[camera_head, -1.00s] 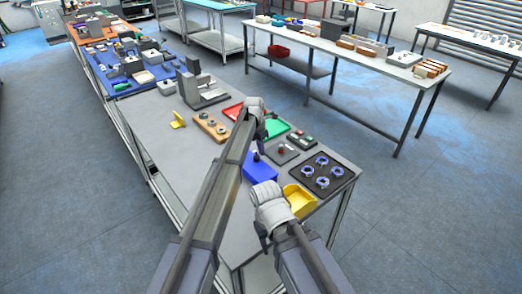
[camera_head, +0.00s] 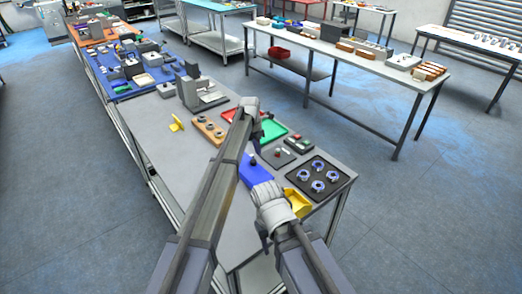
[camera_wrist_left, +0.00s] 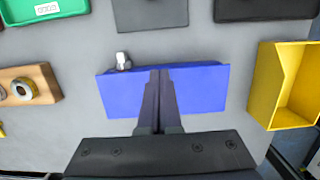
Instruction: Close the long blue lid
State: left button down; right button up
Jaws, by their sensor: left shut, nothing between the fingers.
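The long blue lid (camera_head: 258,175) lies on the near part of the grey table, showing as a flat blue top. In the left wrist view it is a wide blue rectangle (camera_wrist_left: 203,88). My left gripper (camera_head: 257,150) is over the blue piece; in the wrist view its fingers (camera_wrist_left: 158,75) are shut and empty, covering its middle. Whether they touch it is unclear. A small metal knob (camera_wrist_left: 122,61) shows at the far left edge of the blue piece. My right gripper (camera_head: 265,240) hangs at the table's near side; its jaw state is unclear.
A yellow bin (camera_wrist_left: 287,85) stands right of the blue piece. A black tray with several ring parts (camera_head: 319,176) is beyond it. A green tray (camera_head: 273,130) and a wooden block (camera_head: 209,131) lie farther back.

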pick_arm(q)
jog(key=w+d+r+p, duration=0.4)
jog(key=d+r+p, duration=0.1)
jog(key=r+p, duration=0.2)
jog(key=shift+d+r, duration=0.4)
jog(key=shift+r, duration=0.3)
pick_arm(e)
notch_tip(320, 180, up, 8)
jog(key=d, duration=0.1)
jog(key=shift+r, duration=0.2)
pick_arm(q)
jog(key=s+a+m, duration=0.8)
jog(key=s, duration=0.6)
jog(key=s+a+m+y, duration=0.1)
jog(key=s+a+m, duration=0.75)
jog(key=s, duration=0.55)
jog(key=s+a+m, duration=0.8)
jog(key=s+m, duration=0.1)
jog(key=s, duration=0.5)
jog(key=s+d+f+m+g+y+b, duration=0.1)
jog(key=s+d+f+m+b, duration=0.2)
jog(key=d+f+b, duration=0.7)
jog(key=s+d+f, duration=0.1)
jog(key=s, duration=0.1)
jog(key=shift+s+y, duration=0.3)
jog(key=shift+s, duration=0.05)
pick_arm(e)
notch_tip(320, 180, down, 11)
